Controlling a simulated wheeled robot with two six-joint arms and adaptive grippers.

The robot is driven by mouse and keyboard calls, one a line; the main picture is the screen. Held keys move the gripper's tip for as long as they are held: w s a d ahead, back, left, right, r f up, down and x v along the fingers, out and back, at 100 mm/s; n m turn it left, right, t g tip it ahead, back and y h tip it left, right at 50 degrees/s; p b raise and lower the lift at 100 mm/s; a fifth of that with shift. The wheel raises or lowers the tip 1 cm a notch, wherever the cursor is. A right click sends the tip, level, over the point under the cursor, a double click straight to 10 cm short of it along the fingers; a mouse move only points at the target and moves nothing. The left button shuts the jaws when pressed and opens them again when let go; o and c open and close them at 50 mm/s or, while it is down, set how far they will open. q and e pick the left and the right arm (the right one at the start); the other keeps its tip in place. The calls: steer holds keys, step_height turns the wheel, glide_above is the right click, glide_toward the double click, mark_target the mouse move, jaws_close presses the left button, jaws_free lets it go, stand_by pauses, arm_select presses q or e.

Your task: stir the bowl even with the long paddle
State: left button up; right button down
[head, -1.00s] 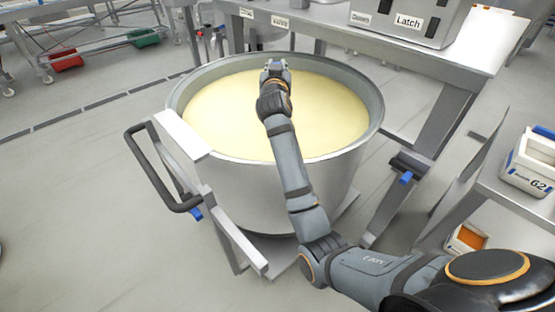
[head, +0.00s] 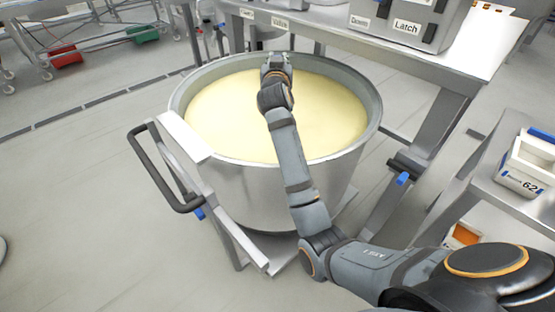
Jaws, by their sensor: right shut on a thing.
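A large steel bowl (head: 270,193) stands in a wheeled frame at the middle. It is full of pale yellow mix (head: 225,120), whose surface looks smooth and even in colour. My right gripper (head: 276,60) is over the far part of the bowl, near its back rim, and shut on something. The long paddle cannot be made out; my gripper and arm cover that spot. My left gripper is not in view.
The frame has a black push handle (head: 165,175) at the left. A steel table (head: 440,60) with a box labelled Latch (head: 405,22) stands behind right. A side shelf with a white bin (head: 530,165) is at the right.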

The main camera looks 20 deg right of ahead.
step_height(320, 180, up, 24)
steer(key=p, duration=1.8)
steer(key=shift+f, duration=0.15)
